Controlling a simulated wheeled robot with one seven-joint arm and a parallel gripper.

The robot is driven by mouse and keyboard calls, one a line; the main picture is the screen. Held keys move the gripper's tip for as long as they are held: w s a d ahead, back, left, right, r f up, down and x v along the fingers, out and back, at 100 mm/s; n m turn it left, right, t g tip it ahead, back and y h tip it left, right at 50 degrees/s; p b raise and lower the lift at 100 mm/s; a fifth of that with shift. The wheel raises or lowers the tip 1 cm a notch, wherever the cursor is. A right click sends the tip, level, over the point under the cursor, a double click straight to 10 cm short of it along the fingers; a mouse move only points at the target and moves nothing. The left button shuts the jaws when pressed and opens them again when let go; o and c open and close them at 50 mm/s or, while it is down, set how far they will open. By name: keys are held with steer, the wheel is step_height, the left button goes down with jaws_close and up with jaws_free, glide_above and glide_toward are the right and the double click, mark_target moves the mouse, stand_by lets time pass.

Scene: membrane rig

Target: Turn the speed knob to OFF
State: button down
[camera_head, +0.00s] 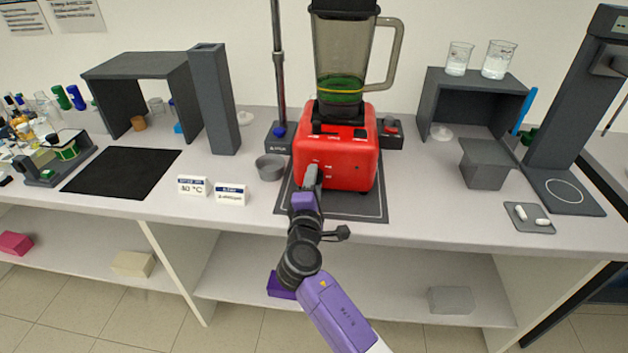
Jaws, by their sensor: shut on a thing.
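A red blender base (350,158) stands on a dark mat (350,207) in the middle of the bench. Its clear jug (340,60) holds green liquid at the bottom. My gripper (311,178) is against the lower left of the base's front face, where small white markings show. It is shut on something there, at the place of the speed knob. The knob itself is hidden behind the gripper, so its setting cannot be read.
A small grey dish (270,168) and two label cards, one of them reading 40 °C (192,186), stand left of the blender. A grey hopper-like block (486,165) and a small tray (529,218) with white pieces are to the right. A stand's pole (279,70) rises behind.

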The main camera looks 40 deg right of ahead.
steer(key=shift+f, duration=0.15)
steer(key=c, duration=0.9)
jaws_free()
steer(key=shift+a, duration=0.1)
steer(key=b+v, duration=0.1)
steer(key=v, duration=0.6)
steer(key=shift+s+a, duration=0.25)
steer(key=shift+a, duration=0.05)
